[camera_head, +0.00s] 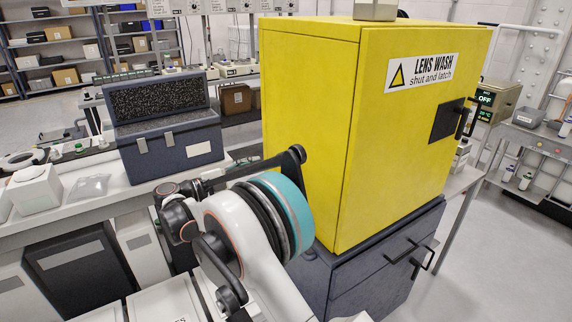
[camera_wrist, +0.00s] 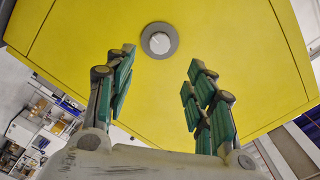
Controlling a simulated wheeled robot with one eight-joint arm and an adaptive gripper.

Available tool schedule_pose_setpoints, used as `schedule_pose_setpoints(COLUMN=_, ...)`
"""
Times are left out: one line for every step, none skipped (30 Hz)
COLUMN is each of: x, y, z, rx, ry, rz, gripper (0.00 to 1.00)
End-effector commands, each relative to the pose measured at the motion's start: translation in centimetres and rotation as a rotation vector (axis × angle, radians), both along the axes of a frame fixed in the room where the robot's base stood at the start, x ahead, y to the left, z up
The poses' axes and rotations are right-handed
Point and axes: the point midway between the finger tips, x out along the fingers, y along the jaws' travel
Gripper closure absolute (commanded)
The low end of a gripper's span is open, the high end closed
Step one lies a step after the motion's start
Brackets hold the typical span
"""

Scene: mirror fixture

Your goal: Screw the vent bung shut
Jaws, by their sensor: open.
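The vent bung (camera_wrist: 155,43) is a small pale round knob inside a grey ring on a yellow face of the lens wash cabinet (camera_wrist: 95,30). In the wrist view it sits at the top middle, beyond and roughly between my fingertips. My gripper (camera_wrist: 160,68) is open and empty, its two green-padded fingers spread apart and not touching the bung. How far the bung is screwed in cannot be told. In the head view the yellow cabinet (camera_head: 305,130) stands right of my arm; the bung and my gripper do not show there.
The yellow cabinet stands on a dark drawer unit (camera_head: 345,295) with protruding handles. An open foam-lined case (camera_head: 170,145) lies on the bench to the left. A white box (camera_head: 35,190) is at the bench's left end. Clear floor shows at the right.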

Motion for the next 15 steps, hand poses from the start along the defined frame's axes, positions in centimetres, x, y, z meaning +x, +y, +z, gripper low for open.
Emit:
schedule_pose_setpoints(x=0.5, y=-1.0, z=-0.2, rx=0.000, ry=0.000, rz=-0.004, gripper=0.51)
schedule_pose_setpoints(x=0.9, y=-1.5, z=-0.2, rx=-0.001, ry=0.001, rz=-0.004, gripper=0.51)
schedule_pose_setpoints(x=1.4, y=-2.2, z=-0.2, rx=0.000, ry=0.001, rz=-0.003, gripper=0.51)
schedule_pose_setpoints(x=1.7, y=-2.6, z=-0.2, rx=0.000, ry=0.001, rz=-0.003, gripper=0.51)
schedule_pose_setpoints(x=2.0, y=-3.1, z=-0.3, rx=0.001, ry=0.002, rz=-0.003, gripper=0.51)
schedule_pose_setpoints(x=2.5, y=-3.8, z=-0.3, rx=0.001, ry=0.002, rz=-0.003, gripper=0.51)
schedule_pose_setpoints(x=2.8, y=-4.3, z=-0.3, rx=0.001, ry=0.002, rz=-0.003, gripper=0.51)
schedule_pose_setpoints(x=3.1, y=-4.8, z=-0.3, rx=0.001, ry=0.002, rz=-0.003, gripper=0.51)
schedule_pose_setpoints(x=3.5, y=-5.4, z=-0.2, rx=0.001, ry=0.002, rz=-0.003, gripper=0.51)
schedule_pose_setpoints(x=3.9, y=-5.9, z=-0.2, rx=0.000, ry=0.002, rz=-0.003, gripper=0.51)
schedule_pose_setpoints(x=4.2, y=-6.3, z=-0.2, rx=0.001, ry=0.003, rz=-0.002, gripper=0.51)
schedule_pose_setpoints(x=4.5, y=-6.8, z=-0.2, rx=0.001, ry=0.003, rz=-0.002, gripper=0.51)
schedule_pose_setpoints(x=4.7, y=-7.2, z=-0.2, rx=0.001, ry=0.003, rz=-0.002, gripper=0.51)
schedule_pose_setpoints(x=5.0, y=-7.6, z=-0.2, rx=0.001, ry=0.003, rz=-0.002, gripper=0.51)
schedule_pose_setpoints(x=5.3, y=-8.0, z=-0.2, rx=0.000, ry=0.003, rz=-0.001, gripper=0.51)
